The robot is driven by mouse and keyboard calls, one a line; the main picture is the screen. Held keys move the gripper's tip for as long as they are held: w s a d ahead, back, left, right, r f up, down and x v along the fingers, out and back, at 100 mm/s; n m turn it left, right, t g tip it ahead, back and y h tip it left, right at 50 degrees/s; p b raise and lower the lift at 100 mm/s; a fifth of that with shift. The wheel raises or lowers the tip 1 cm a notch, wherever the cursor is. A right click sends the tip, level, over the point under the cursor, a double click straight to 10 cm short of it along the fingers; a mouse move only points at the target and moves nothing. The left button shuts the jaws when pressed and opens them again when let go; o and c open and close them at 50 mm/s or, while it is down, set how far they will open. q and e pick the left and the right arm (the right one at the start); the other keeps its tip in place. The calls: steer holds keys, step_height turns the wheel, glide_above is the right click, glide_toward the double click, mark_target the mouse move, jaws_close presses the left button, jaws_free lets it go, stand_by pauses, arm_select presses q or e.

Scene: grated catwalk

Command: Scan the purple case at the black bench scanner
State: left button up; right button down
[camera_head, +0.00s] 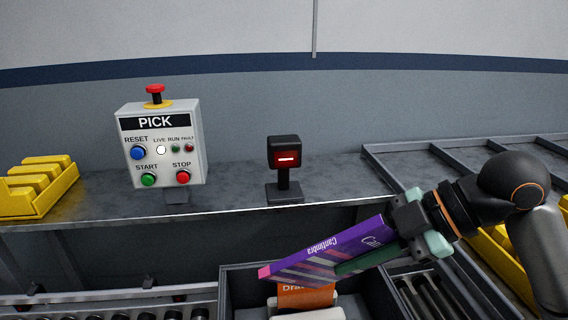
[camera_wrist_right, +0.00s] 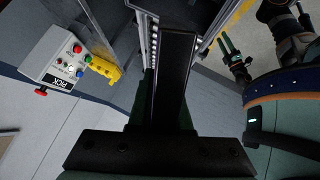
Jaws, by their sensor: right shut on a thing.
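The purple case (camera_head: 322,250) is a long flat box with pink and striped markings, tilted in the head view. My right gripper (camera_head: 408,232) is shut on its right end and holds it above a dark crate, in front of the bench. The black bench scanner (camera_head: 285,158) stands upright on the bench, its red-lit window facing me. The case is apart from it, lower and nearer. In the right wrist view a long dark shape extends from the jaws, its markings hidden. My left gripper (camera_wrist_right: 235,62) shows small in that view; its jaw state is unclear.
The dark crate (camera_head: 226,290) holds an orange box (camera_head: 305,298) and pale items. A PICK control box (camera_head: 162,150) stands left of the scanner. Yellow bins (camera_head: 38,190) sit at far left. Rollers (camera_head: 150,314) run below the bench. The bench top beside the scanner is clear.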

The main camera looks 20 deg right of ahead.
steer(key=shift+s+a, duration=0.1)
steer(key=shift+s, duration=0.25)
arm_select(q)
steer(key=shift+m+h, duration=0.3)
steer(key=shift+h, duration=0.1)
steer(key=d+f+b, duration=0.1)
steer(key=f+b, duration=0.1)
steer(key=b, duration=0.1)
steer(key=w+d+f+b, duration=0.1)
steer(key=d+b, duration=0.1)
steer(key=b, duration=0.1)
steer(key=shift+f+b, duration=0.3)
steer(key=shift+f, duration=0.05)
arm_select(e)
steer(key=s, duration=0.2)
steer(key=s+a, duration=0.1)
steer(key=s, duration=0.2)
steer(key=shift+s+a, duration=0.2)
steer(key=shift+s, duration=0.05)
arm_select(q)
steer(key=shift+w+a+r, duration=0.1)
steer(key=shift+a+r, duration=0.05)
arm_select(e)
steer(key=shift+w, duration=0.1)
steer(key=shift+r, duration=0.15)
